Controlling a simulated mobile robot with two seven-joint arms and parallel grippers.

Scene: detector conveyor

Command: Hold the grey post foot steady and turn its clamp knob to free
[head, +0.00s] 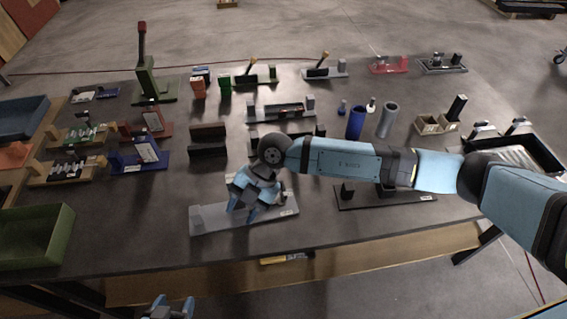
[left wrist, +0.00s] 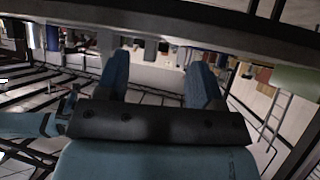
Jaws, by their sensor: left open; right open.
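A long light-grey base plate (head: 212,219), which seems to be the grey post foot, lies near the front edge of the table, with a white label at its right end. My right gripper (head: 243,209) is open and points down over the middle of this plate. It hides the part beneath it, so I cannot make out the clamp knob or whether the fingers touch anything. My left gripper (head: 170,308) is low at the bottom edge of the head view, in front of the table. In the left wrist view its two blue fingers (left wrist: 158,82) are spread with nothing between them.
A dark plate with black blocks (head: 388,196) lies right of the grey plate, beneath my right arm. A green bin (head: 40,235) is at the left. The table front (head: 130,262) left of the plate is clear.

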